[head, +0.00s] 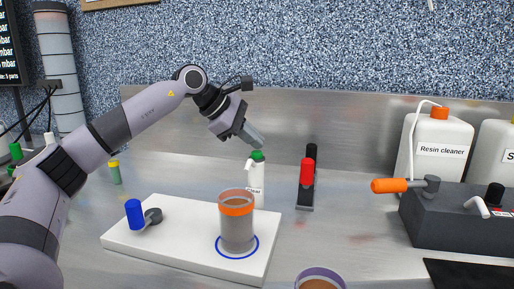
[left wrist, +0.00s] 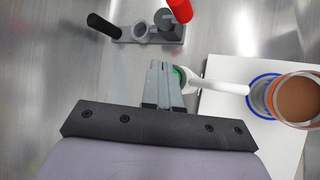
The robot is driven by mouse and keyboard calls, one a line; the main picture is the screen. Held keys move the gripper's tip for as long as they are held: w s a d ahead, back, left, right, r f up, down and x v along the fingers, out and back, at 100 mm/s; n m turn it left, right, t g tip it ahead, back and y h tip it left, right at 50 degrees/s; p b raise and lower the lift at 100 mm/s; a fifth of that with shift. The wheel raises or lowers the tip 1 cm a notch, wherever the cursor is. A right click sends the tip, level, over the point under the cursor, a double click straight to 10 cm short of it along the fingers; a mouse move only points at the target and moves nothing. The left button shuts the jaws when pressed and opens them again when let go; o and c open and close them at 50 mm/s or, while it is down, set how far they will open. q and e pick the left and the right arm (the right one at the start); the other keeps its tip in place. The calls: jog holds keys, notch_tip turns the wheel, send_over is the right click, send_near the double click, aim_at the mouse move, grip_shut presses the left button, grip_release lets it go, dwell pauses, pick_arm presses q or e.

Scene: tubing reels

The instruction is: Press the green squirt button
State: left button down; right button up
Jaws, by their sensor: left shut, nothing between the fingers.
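The green squirt button (head: 257,156) tops a small white bottle (head: 257,180) behind the white board. My left gripper (head: 255,141) is shut and empty, pointing down with its tips just above the green button; I cannot tell whether they touch. In the left wrist view the shut fingers (left wrist: 160,85) cover part of the green button (left wrist: 179,76), and the bottle's white nozzle (left wrist: 220,86) reaches right toward an orange-banded cup (left wrist: 298,98). The bottle's lower part is partly hidden by that cup in the head view. My right gripper is out of view.
The orange-banded cup (head: 237,225) stands in a blue ring on the white board (head: 185,255), with a blue-handled part (head: 134,213) to its left. A red-handled device (head: 307,172) stands right of the bottle. A resin cleaner jug (head: 440,145) and dark box (head: 450,220) are farther right.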

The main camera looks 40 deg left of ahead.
aim_at(253, 152)
pick_arm(q)
jog(key=shift+r, duration=0.25)
notch_tip(253, 152, up, 5)
jog(key=p, duration=0.4)
jog(key=shift+p, duration=0.3)
dwell(0.7)
